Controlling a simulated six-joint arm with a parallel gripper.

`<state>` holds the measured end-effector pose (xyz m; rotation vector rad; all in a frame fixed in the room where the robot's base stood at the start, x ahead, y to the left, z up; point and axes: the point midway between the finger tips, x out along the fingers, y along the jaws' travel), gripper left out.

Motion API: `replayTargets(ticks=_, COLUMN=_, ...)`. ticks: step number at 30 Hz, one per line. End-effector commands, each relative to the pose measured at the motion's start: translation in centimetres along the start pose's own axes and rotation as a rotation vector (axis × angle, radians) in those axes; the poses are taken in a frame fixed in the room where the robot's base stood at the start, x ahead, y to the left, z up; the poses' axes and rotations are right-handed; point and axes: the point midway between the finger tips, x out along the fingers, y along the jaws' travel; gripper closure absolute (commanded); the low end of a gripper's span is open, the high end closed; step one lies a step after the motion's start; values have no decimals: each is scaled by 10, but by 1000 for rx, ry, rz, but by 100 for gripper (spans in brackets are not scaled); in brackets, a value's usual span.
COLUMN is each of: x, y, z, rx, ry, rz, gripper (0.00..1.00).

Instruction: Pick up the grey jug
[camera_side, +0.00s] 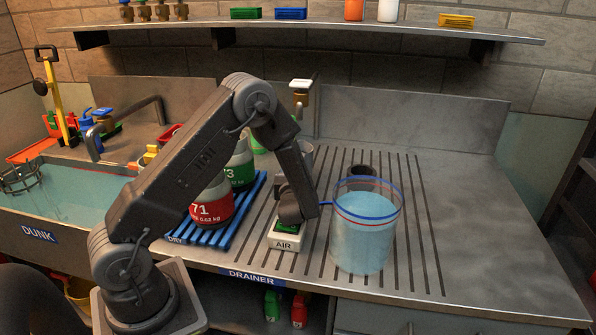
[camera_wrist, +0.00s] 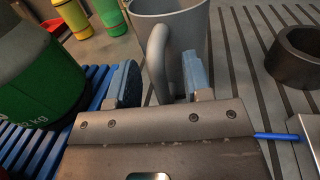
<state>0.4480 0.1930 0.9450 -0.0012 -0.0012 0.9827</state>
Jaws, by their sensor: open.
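My gripper (camera_wrist: 159,82) is open, with one blue-padded finger on each side of the handle. I cannot tell whether either finger touches it. In the side view, part of the jug (camera_side: 307,152) shows behind my arm, which hides most of it.
A clear cylinder of water (camera_side: 364,240) with blue and red rings stands right of my gripper. A dark ring (camera_wrist: 296,58) sits right of the jug. Green (camera_wrist: 40,80) and red (camera_side: 212,208) weights stand on the blue rack. A white AIR block (camera_side: 284,243) lies near the front.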

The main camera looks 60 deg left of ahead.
Motion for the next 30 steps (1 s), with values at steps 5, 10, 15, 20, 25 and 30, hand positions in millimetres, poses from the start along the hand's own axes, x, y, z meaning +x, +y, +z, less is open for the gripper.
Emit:
replayTargets(ticks=5, x=1, y=0, z=0, rx=0, ry=1, rz=0, gripper=54)
replayTargets(ticks=10, x=0, y=0, z=0, rx=0, ry=1, rz=0, gripper=68)
replayTargets(ticks=15, x=0, y=0, z=0, rx=0, ry=1, rz=0, gripper=84)
replayTargets(ticks=20, x=0, y=0, z=0, rx=0, ry=1, rz=0, gripper=99)
replayTargets(ticks=25, x=0, y=0, z=0, rx=-1, ry=1, rz=0, gripper=100)
replayTargets(ticks=30, x=0, y=0, z=0, rx=-1, ry=1, rz=0, gripper=100)
